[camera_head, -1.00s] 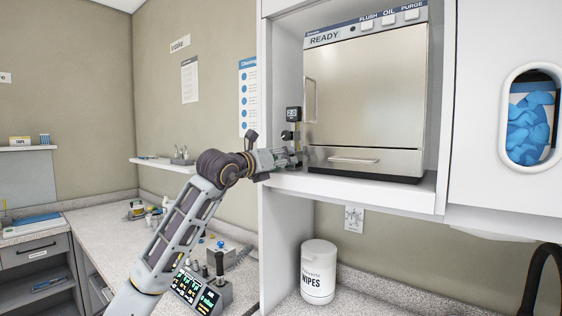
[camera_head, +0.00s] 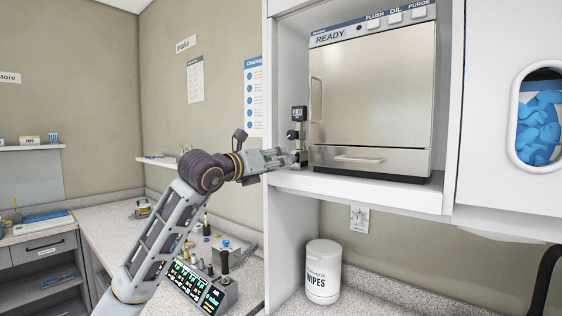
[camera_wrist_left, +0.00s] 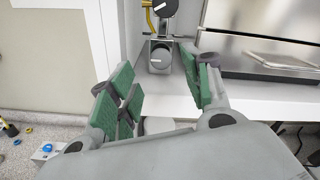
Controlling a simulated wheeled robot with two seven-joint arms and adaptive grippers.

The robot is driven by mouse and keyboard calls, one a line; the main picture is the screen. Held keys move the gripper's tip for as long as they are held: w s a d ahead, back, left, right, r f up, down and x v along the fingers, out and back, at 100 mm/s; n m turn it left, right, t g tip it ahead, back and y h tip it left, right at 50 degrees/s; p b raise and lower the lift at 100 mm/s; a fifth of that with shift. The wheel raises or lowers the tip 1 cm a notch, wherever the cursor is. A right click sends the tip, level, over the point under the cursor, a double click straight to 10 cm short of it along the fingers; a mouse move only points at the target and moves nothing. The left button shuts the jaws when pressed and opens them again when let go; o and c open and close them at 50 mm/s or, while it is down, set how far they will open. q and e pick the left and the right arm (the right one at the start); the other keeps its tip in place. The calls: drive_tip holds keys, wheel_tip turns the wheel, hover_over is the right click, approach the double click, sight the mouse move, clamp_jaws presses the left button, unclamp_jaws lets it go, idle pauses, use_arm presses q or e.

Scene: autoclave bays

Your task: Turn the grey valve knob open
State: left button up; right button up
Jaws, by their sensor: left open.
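A slim valve fixture with a small display (camera_head: 299,114) stands at the left front of the autoclave. In the left wrist view it has a dark grey round knob with a white mark (camera_wrist_left: 165,7) at the top edge and a lower grey knob (camera_wrist_left: 160,57) on a metal block. My left gripper (camera_head: 288,158) reaches the fixture's lower part. In the left wrist view my left gripper (camera_wrist_left: 155,82) is open, its green-padded fingers spread either side of the lower knob, nothing between them touching. The fingers partly hide the lower knob in the head view. My right gripper is not in view.
The autoclave (camera_head: 370,95), marked READY, sits on a white shelf (camera_head: 358,192) just right of the fixture. A wipes tub (camera_head: 322,272) stands below. A control box (camera_head: 205,285) and small items lie on the left counter under my arm.

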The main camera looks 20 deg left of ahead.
use_arm(q)
drive_tip(key=v, duration=0.6)
drive_tip(key=shift+s, duration=0.25)
idle(0.5)
